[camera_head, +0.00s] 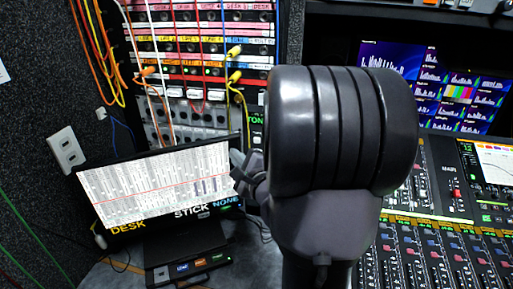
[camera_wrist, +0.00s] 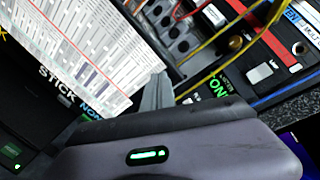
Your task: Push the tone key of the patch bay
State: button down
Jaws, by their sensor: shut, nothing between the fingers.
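The patch bay (camera_head: 215,47) stands at the back left, with rows of labelled jacks and coloured cords. A black panel with a green label (camera_head: 255,119) reading "TON" sits at its lower right, partly covered by my arm. Green lettering, partly cut off, also shows in the wrist view (camera_wrist: 217,90). I cannot make out the tone key itself; it may be hidden behind my arm. My gripper (camera_head: 238,172) is shut and empty, left of and below the green label, in front of the monitor's right edge. Its fingers also show in the wrist view (camera_wrist: 158,92), apart from the panel.
A monitor (camera_head: 155,183) with a white list stands close left of my gripper. Yellow cords (camera_head: 243,100) hang near the green label. A white switch (camera_wrist: 260,73) sits on the panel in the wrist view. A mixing console (camera_head: 440,235) and screens (camera_head: 440,88) are at right.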

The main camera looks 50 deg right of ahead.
aim_at(257, 140)
jog(key=s+g, duration=0.2)
jog(key=s, duration=0.1)
jog(key=s+f+n+g+h+b, duration=0.1)
jog(key=shift+s+a+g, duration=0.3)
jog(key=shift+s, duration=0.05)
jog(key=w+d+p, duration=0.4)
jog(key=d+p, duration=0.3)
jog(key=d, duration=0.1)
jog(key=shift+w, duration=0.1)
dwell(2.1)
jog(key=shift+w+d, duration=0.15)
jog(key=shift+d, duration=0.15)
